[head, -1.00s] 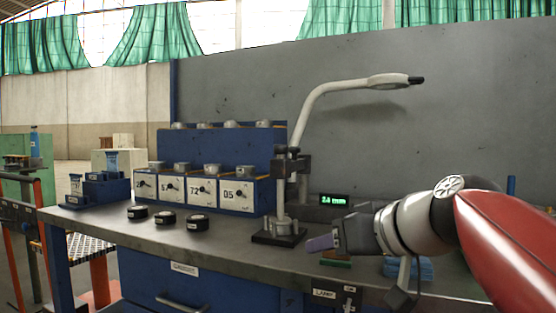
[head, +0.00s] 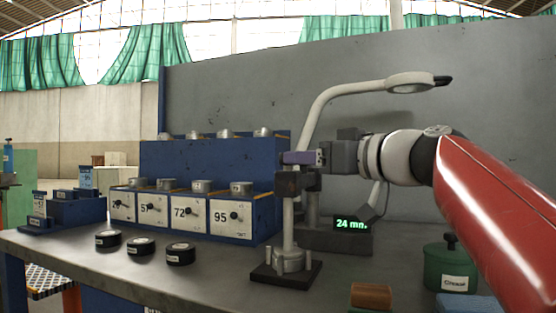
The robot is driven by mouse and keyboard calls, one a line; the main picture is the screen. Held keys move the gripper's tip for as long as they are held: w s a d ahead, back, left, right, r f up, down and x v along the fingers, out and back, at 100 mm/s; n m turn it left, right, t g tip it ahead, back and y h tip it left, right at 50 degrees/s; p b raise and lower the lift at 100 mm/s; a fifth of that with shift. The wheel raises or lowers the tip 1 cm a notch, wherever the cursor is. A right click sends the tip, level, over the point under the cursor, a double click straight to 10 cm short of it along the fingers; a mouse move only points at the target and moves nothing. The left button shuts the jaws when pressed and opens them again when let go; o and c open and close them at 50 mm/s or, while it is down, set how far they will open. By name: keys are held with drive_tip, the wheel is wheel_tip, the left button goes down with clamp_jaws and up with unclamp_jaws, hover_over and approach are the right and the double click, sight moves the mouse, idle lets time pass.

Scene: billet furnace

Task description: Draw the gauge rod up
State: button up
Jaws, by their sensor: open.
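The gauge stands on the bench with a dark square base (head: 287,275), a silver foot and an upright silver rod (head: 288,228). A black clamp block (head: 290,184) sits around its upper part. Its green display (head: 352,224) reads 24 mm. My gripper (head: 290,158) reaches in from the right, level, just above the black block at the top of the gauge. It is open.
A lamp (head: 345,95) arches up behind the gauge. A blue rack (head: 215,165) with numbered boxes is to the left, with several black discs (head: 140,245) before it. A green pot (head: 450,268) and a brown block (head: 371,295) are at the right front.

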sight(281, 157)
drive_tip(key=p+x, duration=0.1)
drive_tip(key=x, duration=0.6)
drive_tip(key=shift+s+a+p, duration=0.1)
drive_tip(key=shift+p, duration=0.25)
drive_tip(key=shift+c, duration=0.3)
